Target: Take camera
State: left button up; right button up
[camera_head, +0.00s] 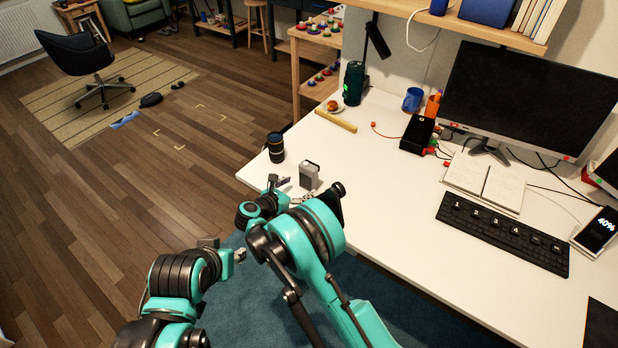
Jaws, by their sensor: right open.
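No thing in view is plainly recognisable as a camera. A black cylinder (275,147), which looks like a lens or a can, stands upright at the near-left corner of the white desk. A small grey box-shaped thing (309,175) with a darker top stands to its right, and I cannot tell if it is the camera. My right gripper (283,190) is open at the desk's left edge, just short of the grey box, with nothing seen between its fingers. My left gripper (234,252) is low on the left, beside the desk over the floor; its fingers are unclear.
The white desk (390,220) holds a monitor (525,98), a keyboard (503,233), an open notebook (485,183), a black box (417,134), a yellow bar (336,119) and a phone (597,230). Desk space right of the grey box is clear. Wooden floor lies left.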

aim_at(306, 183)
jog(key=shift+w+d+f+b, duration=0.45)
jog(key=shift+w+d+f, duration=0.25)
jog(key=shift+w+f, duration=0.25)
jog(key=b+x, duration=0.2)
jog(key=x, duration=0.3)
jog(key=shift+w+a, duration=0.1)
jog(key=shift+a, duration=0.1)
jog(key=shift+r, duration=0.1)
jog(key=c, duration=1.6)
